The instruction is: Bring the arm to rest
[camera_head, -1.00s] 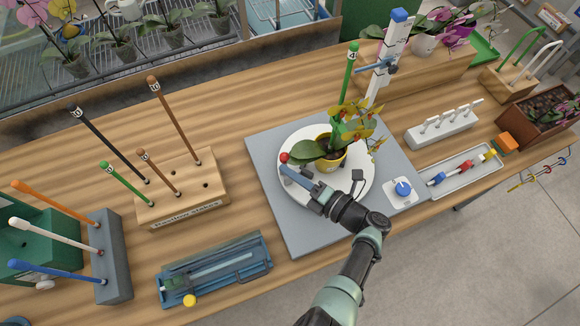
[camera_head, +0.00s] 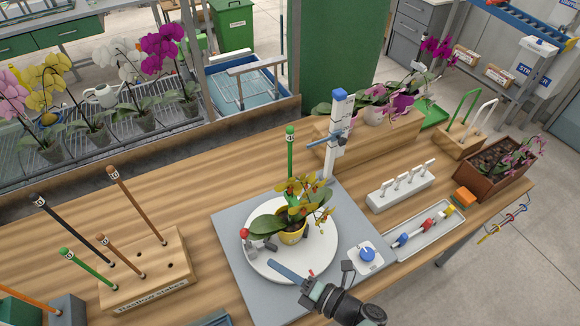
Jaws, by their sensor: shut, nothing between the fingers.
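My gripper (camera_head: 277,267) is at the front edge of the white round turntable (camera_head: 325,258), with its blue fingers shut and nothing visible between them. My arm comes in from the bottom of the view. An orchid with yellow-orange flowers stands in a yellow pot (camera_head: 292,233) on the turntable, behind my gripper. A green stake (camera_head: 290,160) marked 4 rises upright by the orchid. A red ball (camera_head: 244,233) and small grey parts sit at the turntable's left side, apart from my gripper.
The grey mat (camera_head: 228,222) lies under the turntable. A stake block (camera_head: 150,285) holds several stakes at left. A blue knob (camera_head: 367,254), a tray (camera_head: 430,230) with coloured clips and a white rack (camera_head: 401,192) are at right. A measuring post (camera_head: 335,140) stands behind.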

